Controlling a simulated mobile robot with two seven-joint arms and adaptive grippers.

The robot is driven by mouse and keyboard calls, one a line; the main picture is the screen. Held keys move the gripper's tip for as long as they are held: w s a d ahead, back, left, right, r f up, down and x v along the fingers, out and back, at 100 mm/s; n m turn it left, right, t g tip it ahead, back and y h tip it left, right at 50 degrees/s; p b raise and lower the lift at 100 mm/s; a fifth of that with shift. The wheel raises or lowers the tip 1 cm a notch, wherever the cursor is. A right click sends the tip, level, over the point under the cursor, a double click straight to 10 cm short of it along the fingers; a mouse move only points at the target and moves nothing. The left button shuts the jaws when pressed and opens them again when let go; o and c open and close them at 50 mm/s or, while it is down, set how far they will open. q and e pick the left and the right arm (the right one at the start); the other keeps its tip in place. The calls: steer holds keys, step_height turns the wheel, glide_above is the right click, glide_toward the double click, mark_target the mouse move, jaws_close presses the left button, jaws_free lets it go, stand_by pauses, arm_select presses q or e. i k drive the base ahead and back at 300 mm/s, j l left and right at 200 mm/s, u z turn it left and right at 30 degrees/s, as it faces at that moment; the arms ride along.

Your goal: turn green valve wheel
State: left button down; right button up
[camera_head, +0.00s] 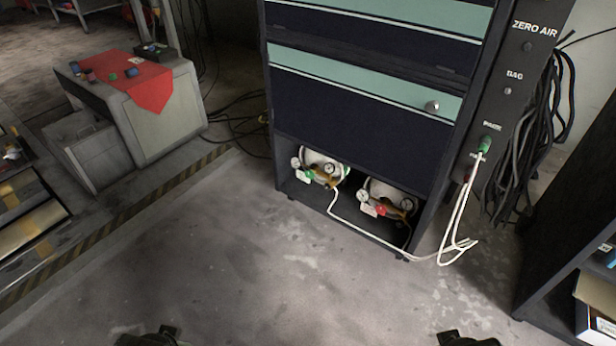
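The green valve wheel (310,174) is on the regulator of the left gas cylinder (325,163), in the open bottom bay of the dark cabinet (365,120). Small round gauges sit beside it. A second cylinder (382,190) to its right carries a red valve wheel (380,211). My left gripper (150,337) and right gripper (466,338) show only as dark parts at the bottom edge, far below the cabinet. Their fingers cannot be made out, and neither touches the wheel.
A white hose (385,242) runs from the left cylinder over the floor to a green fitting (485,145). Black cables (530,130) hang at the right. A dark shelf (570,230) stands at right, a grey cart (140,105) at left. The floor (250,265) in front is clear.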

mark_target(309, 175)
steer(key=i+j, duration=0.2)
steer(key=i, duration=0.25)
steer(key=i+j, duration=0.15)
steer(key=i, duration=0.3)
